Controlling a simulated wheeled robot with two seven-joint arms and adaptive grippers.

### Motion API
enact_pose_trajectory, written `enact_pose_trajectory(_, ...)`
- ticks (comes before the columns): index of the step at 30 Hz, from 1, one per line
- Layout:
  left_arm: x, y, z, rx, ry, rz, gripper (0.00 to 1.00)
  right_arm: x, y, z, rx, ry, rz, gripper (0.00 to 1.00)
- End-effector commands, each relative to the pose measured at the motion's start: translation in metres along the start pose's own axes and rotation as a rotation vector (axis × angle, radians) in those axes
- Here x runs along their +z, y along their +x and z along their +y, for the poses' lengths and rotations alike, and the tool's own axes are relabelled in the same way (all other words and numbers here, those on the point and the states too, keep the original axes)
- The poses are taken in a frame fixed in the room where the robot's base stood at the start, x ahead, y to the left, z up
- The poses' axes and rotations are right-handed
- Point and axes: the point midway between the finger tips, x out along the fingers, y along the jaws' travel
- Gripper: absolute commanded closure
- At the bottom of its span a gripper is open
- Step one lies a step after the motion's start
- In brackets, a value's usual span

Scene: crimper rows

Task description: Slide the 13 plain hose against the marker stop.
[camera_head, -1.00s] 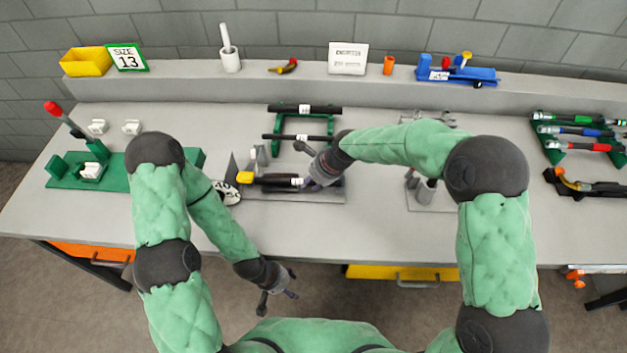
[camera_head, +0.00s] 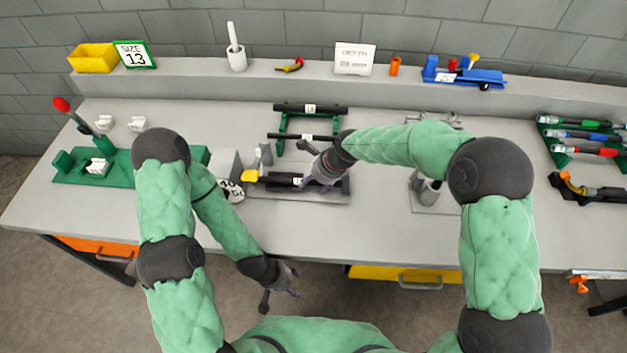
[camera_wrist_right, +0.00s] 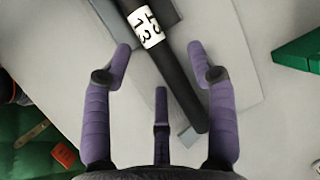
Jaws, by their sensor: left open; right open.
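The 13 plain hose (camera_head: 278,178) is a black tube lying on a grey fixture plate (camera_head: 325,197), its white label (camera_head: 298,182) near my right gripper. In the right wrist view the hose (camera_wrist_right: 177,80) runs diagonally, and its label (camera_wrist_right: 146,27) reads 13. My right gripper (camera_head: 317,172) is open at the right end of the hose; in the wrist view its fingers (camera_wrist_right: 159,48) stand apart on either side of the hose. A yellow piece (camera_head: 250,176) sits at the hose's left end; whether they touch is unclear. My left gripper (camera_head: 280,290) is open and empty, off the table's front edge.
A green rack (camera_head: 283,125) with more black hoses stands behind the fixture. A round dial marked 40 and 50 (camera_head: 231,190) is to its left. A green lever press (camera_head: 120,178) stands at left, and a grey stand (camera_head: 432,200) at right.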

Motion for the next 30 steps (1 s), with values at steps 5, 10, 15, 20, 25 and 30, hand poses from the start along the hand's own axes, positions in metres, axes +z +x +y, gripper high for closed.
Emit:
enact_pose_trajectory(5, 0.000, 0.000, 0.000, 0.000, 0.000, 0.000, 0.41, 0.000, -0.028, -0.002, -0.006, 0.000, -0.001, 0.42)
enact_pose_trajectory(10, 0.000, 0.000, 0.000, 0.000, 0.000, 0.000, 0.41, 0.001, -0.062, -0.002, -0.006, 0.000, -0.002, 0.42)
enact_pose_trajectory(15, 0.000, 0.000, 0.000, 0.000, 0.000, 0.000, 0.41, 0.000, -0.091, -0.001, -0.003, 0.000, -0.001, 0.42)
enact_pose_trajectory(20, 0.000, 0.000, 0.000, 0.000, 0.000, 0.000, 0.41, 0.000, -0.108, -0.001, -0.002, 0.000, -0.001, 0.42)
enact_pose_trajectory(25, 0.000, 0.000, 0.000, 0.000, 0.000, 0.000, 0.41, 0.000, -0.115, 0.000, 0.000, 0.000, 0.000, 0.42)
enact_pose_trajectory(30, 0.000, 0.000, 0.000, 0.000, 0.000, 0.000, 0.41, 0.000, -0.115, 0.000, 0.000, 0.000, 0.000, 0.42)
